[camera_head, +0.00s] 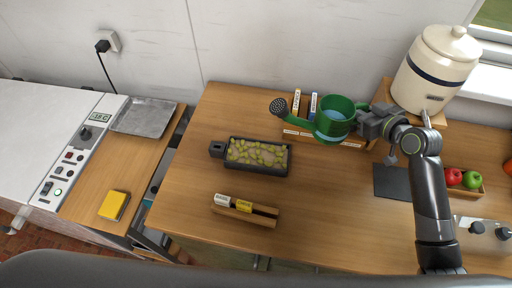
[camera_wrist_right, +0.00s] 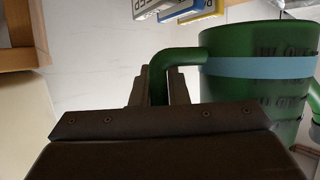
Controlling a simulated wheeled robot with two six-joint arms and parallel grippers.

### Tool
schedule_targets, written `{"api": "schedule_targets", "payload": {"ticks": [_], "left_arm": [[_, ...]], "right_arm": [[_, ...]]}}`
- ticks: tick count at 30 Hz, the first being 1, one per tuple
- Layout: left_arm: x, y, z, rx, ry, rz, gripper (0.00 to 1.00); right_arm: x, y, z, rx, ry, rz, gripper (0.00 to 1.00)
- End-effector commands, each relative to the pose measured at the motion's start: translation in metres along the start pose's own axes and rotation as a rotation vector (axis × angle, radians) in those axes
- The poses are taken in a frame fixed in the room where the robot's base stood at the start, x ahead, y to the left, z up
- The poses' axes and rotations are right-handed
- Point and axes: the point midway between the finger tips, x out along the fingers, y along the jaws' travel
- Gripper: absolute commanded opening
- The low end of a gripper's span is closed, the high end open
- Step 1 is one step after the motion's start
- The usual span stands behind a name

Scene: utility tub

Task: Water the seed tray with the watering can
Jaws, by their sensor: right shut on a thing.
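The green watering can (camera_head: 333,118) with a blue band is held in the air above the back of the table. Its dark sprinkler head (camera_head: 279,107) points left, behind and to the right of the seed tray. My right gripper (camera_head: 366,121) is shut on the can's handle; in the right wrist view the green handle (camera_wrist_right: 178,58) passes between the fingers beside the can body (camera_wrist_right: 258,75). The dark seed tray (camera_head: 263,171) lies on the table, with several yellow-green lumps on pale soil. No water shows coming from the sprinkler. My left gripper is not in view.
A wooden rack with packets (camera_head: 297,134) stands behind and below the can. A small wooden holder (camera_head: 246,216) with labelled pieces lies in front of the tray. A cream crock (camera_head: 434,70) and apples (camera_head: 462,178) are at right. Table left of the tray is clear.

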Motion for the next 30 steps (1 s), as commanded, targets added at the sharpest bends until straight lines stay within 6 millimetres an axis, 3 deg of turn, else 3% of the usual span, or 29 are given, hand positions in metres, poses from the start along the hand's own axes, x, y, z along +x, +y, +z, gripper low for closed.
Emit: {"api": "schedule_targets", "payload": {"ticks": [6, 12, 30], "left_arm": [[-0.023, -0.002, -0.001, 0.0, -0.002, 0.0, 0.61], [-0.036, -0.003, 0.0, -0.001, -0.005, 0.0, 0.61], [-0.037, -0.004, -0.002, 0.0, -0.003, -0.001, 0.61]], "right_arm": [[0.012, 0.021, -0.024, 0.004, 0.006, 0.008, 0.0], [0.022, 0.036, -0.036, 0.008, 0.007, 0.016, 0.0], [0.027, 0.044, -0.036, 0.0, 0.004, 0.024, 0.0]]}}
